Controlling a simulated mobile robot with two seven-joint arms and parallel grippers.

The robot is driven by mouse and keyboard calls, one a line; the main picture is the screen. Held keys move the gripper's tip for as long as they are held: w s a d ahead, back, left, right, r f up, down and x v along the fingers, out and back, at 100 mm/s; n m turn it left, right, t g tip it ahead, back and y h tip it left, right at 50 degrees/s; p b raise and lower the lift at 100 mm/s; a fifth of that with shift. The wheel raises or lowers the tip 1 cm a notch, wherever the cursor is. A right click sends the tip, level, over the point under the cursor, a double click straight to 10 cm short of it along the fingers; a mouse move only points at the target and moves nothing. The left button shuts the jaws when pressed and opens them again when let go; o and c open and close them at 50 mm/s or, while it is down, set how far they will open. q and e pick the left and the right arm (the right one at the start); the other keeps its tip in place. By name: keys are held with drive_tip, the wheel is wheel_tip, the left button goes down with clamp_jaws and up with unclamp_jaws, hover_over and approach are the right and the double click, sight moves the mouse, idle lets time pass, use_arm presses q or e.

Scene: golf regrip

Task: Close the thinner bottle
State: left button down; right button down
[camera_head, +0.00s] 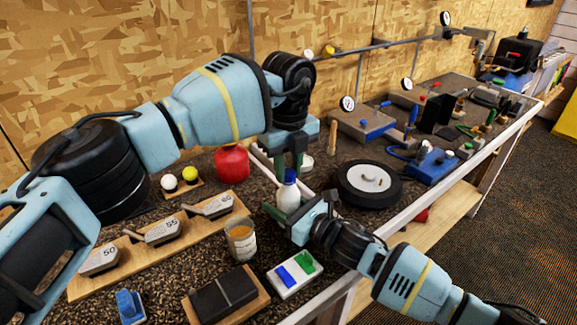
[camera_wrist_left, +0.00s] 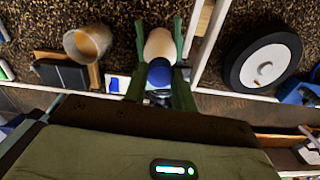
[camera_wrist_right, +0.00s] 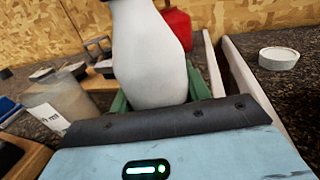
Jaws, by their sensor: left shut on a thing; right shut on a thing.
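The thinner bottle (camera_head: 288,198) is white and stands upright on the speckled bench, with a blue cap (camera_head: 290,175) at its top. My left gripper (camera_head: 289,170) points down from above, its green fingers shut on the blue cap (camera_wrist_left: 159,72). In the left wrist view the cap overlaps the bottle (camera_wrist_left: 160,44); I cannot tell whether it is seated or just above. My right gripper (camera_head: 284,208) comes in low from the right, shut around the bottle's body (camera_wrist_right: 150,50). A red container (camera_head: 231,163) stands behind left. A loose white cap (camera_wrist_right: 279,58) lies on the bench.
A wheel (camera_head: 369,184) lies close to the right. A tin (camera_head: 241,240), a dark block on a wooden board (camera_head: 226,293) and a white tray (camera_head: 295,276) are in front. Club heads (camera_head: 162,231) rest on a wooden rack at left. The bench's front edge is near my right arm.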

use_arm(q)
drive_tip(key=m, duration=0.4)
drive_tip(key=shift+m, duration=0.3)
drive_tip(key=m, duration=1)
drive_tip(key=shift+m, duration=0.4)
drive_tip(key=m, duration=0.4)
drive_tip(key=shift+m, duration=0.4)
drive_tip(key=m, duration=0.9)
drive_tip(key=shift+m, duration=0.4)
drive_tip(key=c, duration=1.1)
unclamp_jaws()
drive_tip(key=shift+f, duration=0.1)
drive_tip(key=shift+c, duration=0.2)
